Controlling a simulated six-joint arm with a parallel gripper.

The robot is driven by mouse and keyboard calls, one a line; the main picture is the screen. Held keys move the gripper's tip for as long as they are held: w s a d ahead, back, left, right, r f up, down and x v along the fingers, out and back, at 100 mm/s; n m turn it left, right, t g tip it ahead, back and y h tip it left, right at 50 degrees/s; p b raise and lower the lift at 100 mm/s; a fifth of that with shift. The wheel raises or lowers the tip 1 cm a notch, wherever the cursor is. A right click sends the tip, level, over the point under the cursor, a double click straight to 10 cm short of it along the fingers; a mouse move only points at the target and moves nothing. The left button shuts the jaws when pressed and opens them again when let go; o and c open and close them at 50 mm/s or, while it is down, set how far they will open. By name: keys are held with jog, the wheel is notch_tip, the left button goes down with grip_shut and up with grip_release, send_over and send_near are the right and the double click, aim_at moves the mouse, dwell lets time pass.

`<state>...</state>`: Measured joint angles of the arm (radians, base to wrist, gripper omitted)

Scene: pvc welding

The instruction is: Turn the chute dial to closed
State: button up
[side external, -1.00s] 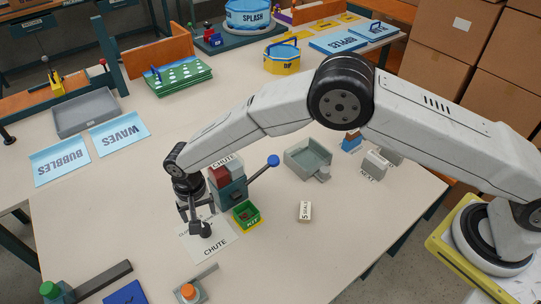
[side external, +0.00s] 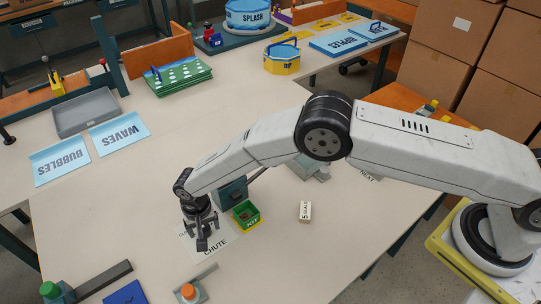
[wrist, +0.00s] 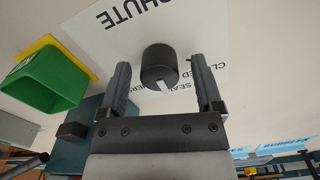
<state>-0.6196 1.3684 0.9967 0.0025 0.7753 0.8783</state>
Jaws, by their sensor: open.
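The chute dial (wrist: 158,58) is a black round knob with a white pointer mark in the wrist view. It stands on a white label sheet (wrist: 105,30) printed CHUTE, with smaller, partly hidden lettering including CLOSED. The pointer mark faces the lower right of that view. My gripper (wrist: 161,78) is open, with one finger on each side of the dial; gaps show between the fingers and the knob. In the side view my gripper (side external: 203,238) is low over the sheet and hides the dial. The teal chute body (side external: 232,192) stands behind it, partly covered by my arm.
A green KIT bin (side external: 247,214) stands close to the right of my gripper. A small SEAL block (side external: 305,211) lies further right. An orange-topped button (side external: 189,292) is near the front. The table between SEAL and the front right edge is clear.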

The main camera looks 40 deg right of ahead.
jog(key=shift+f, duration=0.15)
grip_shut()
jog(key=shift+n, duration=0.4)
jog(key=n, duration=1.1)
dwell(0.4)
dwell(0.4)
grip_release()
